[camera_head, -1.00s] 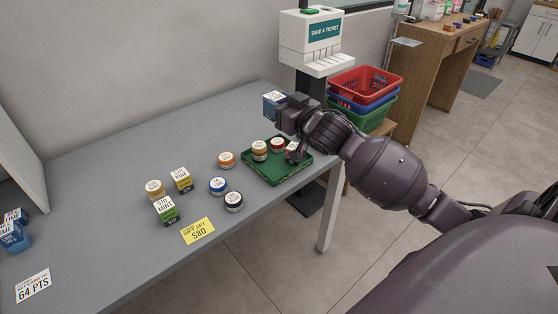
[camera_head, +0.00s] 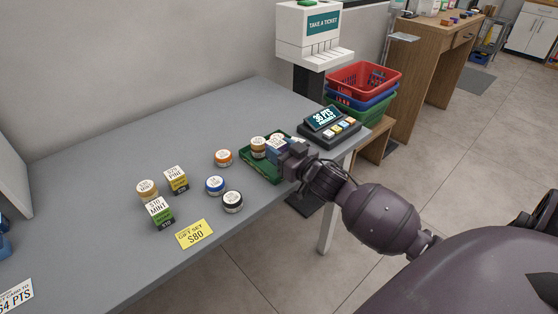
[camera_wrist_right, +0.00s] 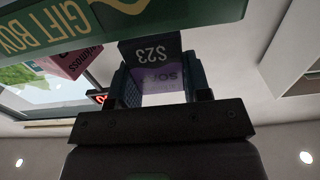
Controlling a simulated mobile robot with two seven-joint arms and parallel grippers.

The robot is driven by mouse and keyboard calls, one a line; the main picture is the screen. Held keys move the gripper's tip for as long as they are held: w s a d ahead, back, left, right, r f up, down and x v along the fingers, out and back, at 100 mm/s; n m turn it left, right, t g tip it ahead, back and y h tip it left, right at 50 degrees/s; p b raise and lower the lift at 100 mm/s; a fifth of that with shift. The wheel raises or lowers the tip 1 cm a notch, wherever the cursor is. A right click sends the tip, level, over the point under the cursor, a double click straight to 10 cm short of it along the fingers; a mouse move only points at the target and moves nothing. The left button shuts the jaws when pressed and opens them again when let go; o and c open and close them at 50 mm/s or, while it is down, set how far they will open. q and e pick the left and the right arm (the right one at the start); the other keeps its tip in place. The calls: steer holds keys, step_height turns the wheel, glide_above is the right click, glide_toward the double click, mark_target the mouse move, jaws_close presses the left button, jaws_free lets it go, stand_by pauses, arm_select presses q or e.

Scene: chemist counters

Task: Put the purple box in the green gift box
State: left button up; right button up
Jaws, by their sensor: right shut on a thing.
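The purple box (camera_wrist_right: 160,76) is between the fingers of my right gripper (camera_wrist_right: 162,90), with a dark "$23" band on it, in the right wrist view. In the head view my right gripper (camera_head: 287,153) is shut on this box, at the right side of the green gift box (camera_head: 262,174). The fingers and held box hide part of the gift box. The gift box wall (camera_wrist_right: 50,30), lettered "GIFT BOX", is close to the held box in the wrist view. I cannot tell whether they touch. An orange jar (camera_head: 258,147) sits in the gift box. My left gripper is out of view.
A pink box (camera_wrist_right: 72,60) shows beside the gift box wall. Several jars and small boxes, including a green mint box (camera_head: 159,213), stand left of the gift box. A display device (camera_head: 328,126) stands behind my gripper. The counter's back left is clear.

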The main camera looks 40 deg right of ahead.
step_height(320, 180, down, 3)
steer(key=shift+f+b, duration=0.1)
steer(key=shift+b, duration=0.3)
steer(key=shift+f, duration=0.3)
steer(key=shift+r, duration=0.2)
steer(key=shift+f, duration=0.25)
steer(key=o, duration=0.7)
steer(key=shift+o, duration=1.3)
steer(key=shift+r, duration=0.1)
